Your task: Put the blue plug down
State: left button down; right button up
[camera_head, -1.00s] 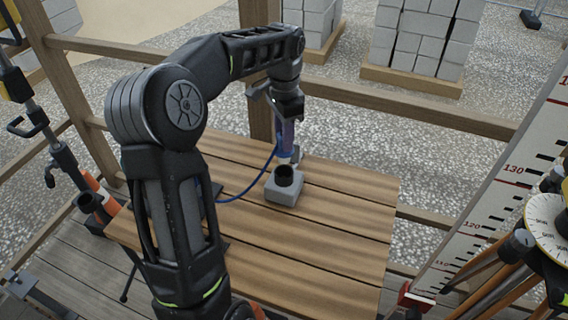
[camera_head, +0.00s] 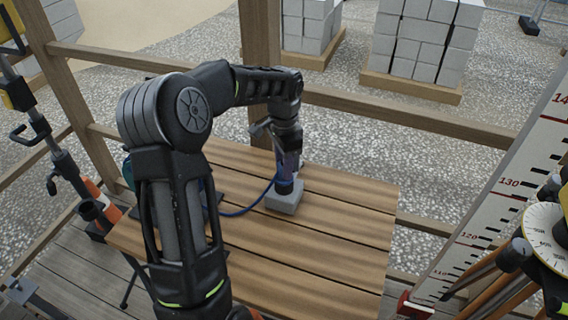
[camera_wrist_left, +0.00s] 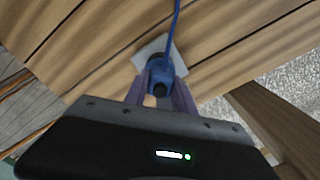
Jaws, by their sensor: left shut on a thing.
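My left gripper (camera_head: 286,168) points down over the wooden table and is shut on the blue plug (camera_head: 284,183). In the left wrist view the plug (camera_wrist_left: 160,74) sits between the two purple-grey fingers, with its blue cable running away upward. The grey block (camera_head: 284,201) stands on the table directly below the plug. The plug's lower end is at the block's top, where its dark opening is; how deep it sits inside is hidden. The block also shows pale behind the plug in the left wrist view (camera_wrist_left: 179,64). My right gripper is out of view.
The slatted wooden table (camera_head: 330,240) is clear to the right and in front of the block. The blue cable (camera_head: 238,213) runs left across it behind my arm. A wooden rail (camera_head: 410,113) and post (camera_head: 258,60) stand behind. A large measuring staff (camera_head: 500,195) leans at the right.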

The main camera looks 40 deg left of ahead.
pick_arm(q)
jog(key=shift+f, duration=0.25)
jog(key=c, duration=1.3)
grip_release()
jog(key=shift+r, duration=0.1)
notch_tip(320, 180, up, 12)
jog(key=shift+r, duration=0.25)
